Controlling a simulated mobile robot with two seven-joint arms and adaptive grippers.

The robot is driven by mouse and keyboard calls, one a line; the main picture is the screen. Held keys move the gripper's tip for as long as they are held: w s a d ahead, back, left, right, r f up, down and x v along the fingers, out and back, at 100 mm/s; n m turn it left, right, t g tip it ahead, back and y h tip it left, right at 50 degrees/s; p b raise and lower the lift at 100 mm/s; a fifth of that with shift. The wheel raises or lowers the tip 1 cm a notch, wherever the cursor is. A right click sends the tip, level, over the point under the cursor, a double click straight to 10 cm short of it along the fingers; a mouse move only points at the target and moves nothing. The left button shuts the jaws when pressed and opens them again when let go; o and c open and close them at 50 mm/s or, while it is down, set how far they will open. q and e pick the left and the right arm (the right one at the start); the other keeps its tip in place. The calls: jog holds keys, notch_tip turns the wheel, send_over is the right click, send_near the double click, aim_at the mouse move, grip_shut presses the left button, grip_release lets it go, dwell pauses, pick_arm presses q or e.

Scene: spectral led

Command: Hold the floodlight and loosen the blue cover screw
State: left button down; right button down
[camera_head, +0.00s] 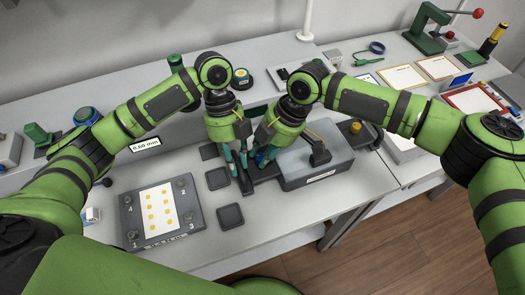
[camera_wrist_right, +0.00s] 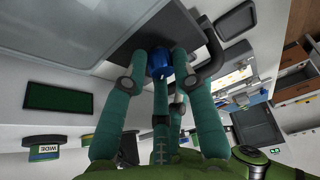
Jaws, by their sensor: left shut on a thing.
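The floodlight is a dark, flat body (camera_wrist_right: 128,42) with a curved black bracket (camera_wrist_right: 211,52) in the right wrist view. In the head view its dark edge (camera_head: 246,185) shows beneath my grippers, mostly hidden. My left gripper (camera_head: 236,166) points down and is shut on the floodlight at its left side. The blue cover screw (camera_wrist_right: 159,62) sits against the dark body, between the fingertips of my right gripper (camera_wrist_right: 160,78). In the head view my right gripper (camera_head: 263,159) is close beside the left one. Whether its fingers press on the screw is unclear.
Dark square pads (camera_head: 230,216) lie nearby. The bench front between them is clear.

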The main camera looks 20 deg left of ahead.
jog(key=shift+s+a, duration=0.2)
jog(key=shift+s, duration=0.05)
jog(key=shift+s+n+g, duration=0.1)
jog(key=shift+n+g, duration=0.3)
jog(key=shift+n, duration=0.6)
jog(key=c, duration=1)
grip_release()
jog(key=shift+c, duration=0.2)
jog(key=shift+w+d+r, duration=0.1)
jog(key=shift+w+r, duration=0.1)
jog(key=shift+r, duration=0.3)
jog(key=v, duration=1.1)
jog(key=shift+r, duration=0.1)
